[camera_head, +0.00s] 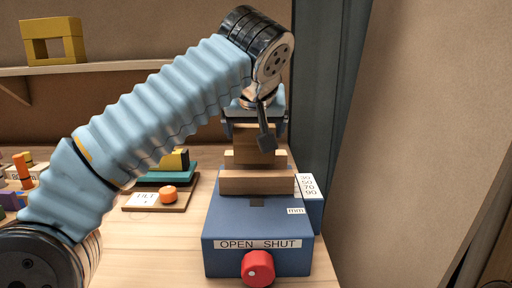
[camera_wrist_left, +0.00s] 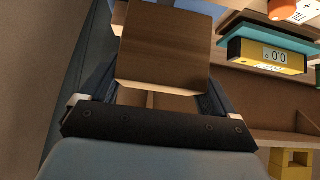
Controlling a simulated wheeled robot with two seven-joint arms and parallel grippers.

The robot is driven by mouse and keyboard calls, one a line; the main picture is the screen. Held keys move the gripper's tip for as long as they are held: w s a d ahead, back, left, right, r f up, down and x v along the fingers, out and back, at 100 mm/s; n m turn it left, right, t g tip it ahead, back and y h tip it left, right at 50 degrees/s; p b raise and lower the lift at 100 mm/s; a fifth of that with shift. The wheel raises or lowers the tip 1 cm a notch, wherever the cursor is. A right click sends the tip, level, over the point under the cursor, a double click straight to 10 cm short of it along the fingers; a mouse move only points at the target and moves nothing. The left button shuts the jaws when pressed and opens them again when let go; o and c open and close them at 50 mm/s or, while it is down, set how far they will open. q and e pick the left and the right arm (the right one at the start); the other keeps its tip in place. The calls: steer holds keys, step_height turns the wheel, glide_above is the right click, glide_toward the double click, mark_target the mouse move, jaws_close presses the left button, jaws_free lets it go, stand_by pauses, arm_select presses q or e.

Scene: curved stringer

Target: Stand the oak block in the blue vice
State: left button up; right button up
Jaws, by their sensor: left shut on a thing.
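The blue vice (camera_head: 225,222) stands on the bench with its two pale wooden jaws (camera_head: 257,183) on top and a red knob (camera_head: 257,268) in front, below an OPEN SHUT label. My left gripper (camera_head: 256,126) points down over the jaws and is shut on the oak block (camera_head: 257,143). The block's lower end is hidden behind the front jaw, so I cannot tell whether it rests on the vice. In the left wrist view the brown oak block (camera_wrist_left: 165,48) sits between the two dark fingers. My right gripper is not in view.
A tilt board (camera_head: 143,200) with an orange knob (camera_head: 168,195) and a yellow gauge on a teal base (camera_head: 165,178) lies left of the vice. A shelf (camera_head: 140,68) holds a yellow frame (camera_head: 52,42). A dark post (camera_head: 325,90) rises close behind the vice at right.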

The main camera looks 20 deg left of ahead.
mark_target(256, 146)
arm_select(q)
steer(key=shift+w+f, duration=0.25)
steer(key=shift+f, duration=0.05)
steer(key=shift+w+f+b, duration=0.2)
steer(key=shift+f+b, duration=0.15)
steer(key=shift+f, duration=0.65)
steer(key=shift+w+f+b, duration=0.15)
steer(key=shift+f+b, duration=0.2)
steer(key=shift+f, duration=0.6)
steer(key=shift+f, duration=0.15)
steer(key=o, duration=1)
steer(key=shift+o, duration=0.2)
steer(key=shift+r, duration=0.3)
steer(key=p+v, duration=0.1)
steer(key=v, duration=1.1)
steer(key=shift+p, duration=0.3)
